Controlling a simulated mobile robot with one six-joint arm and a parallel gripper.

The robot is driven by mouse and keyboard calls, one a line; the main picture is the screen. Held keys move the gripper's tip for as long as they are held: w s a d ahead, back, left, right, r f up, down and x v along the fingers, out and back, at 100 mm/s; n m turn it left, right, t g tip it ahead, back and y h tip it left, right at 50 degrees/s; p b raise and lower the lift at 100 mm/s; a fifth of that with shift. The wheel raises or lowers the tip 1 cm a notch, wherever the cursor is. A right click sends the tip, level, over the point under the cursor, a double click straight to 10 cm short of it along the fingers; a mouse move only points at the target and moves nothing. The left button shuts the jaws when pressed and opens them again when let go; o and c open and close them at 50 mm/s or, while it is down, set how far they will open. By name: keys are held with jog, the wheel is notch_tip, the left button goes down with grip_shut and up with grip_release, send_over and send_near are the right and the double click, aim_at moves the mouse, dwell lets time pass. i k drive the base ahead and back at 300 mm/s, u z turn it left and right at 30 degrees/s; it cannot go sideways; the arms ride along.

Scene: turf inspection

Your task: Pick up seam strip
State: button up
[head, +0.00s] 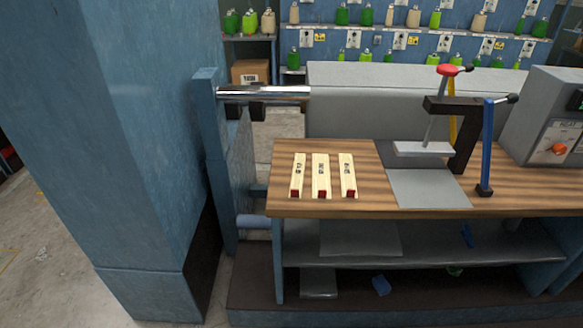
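Three pale cream strips lie side by side on the left part of a wooden workbench top (372,207). They are the left strip (299,172), the middle strip (321,172) and the right strip (347,172). Each has small dark print, too small to read, and a red patch at its near end. I cannot tell from their look which one is the seam strip. They lie apart with narrow gaps of wood between them. My gripper is not in view.
A grey plate (428,188) lies right of the strips under a dark press with a red knob (447,70). A blue lever (487,150) stands beside it. A grey control box (545,110) is at right. A large blue pillar (150,130) fills the left. Shelves of bottles stand behind.

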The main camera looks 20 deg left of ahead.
aim_at(296, 188)
jog(key=u, duration=0.65)
jog(key=k, duration=0.95)
jog(key=i, duration=0.85)
jog(key=u, duration=0.05)
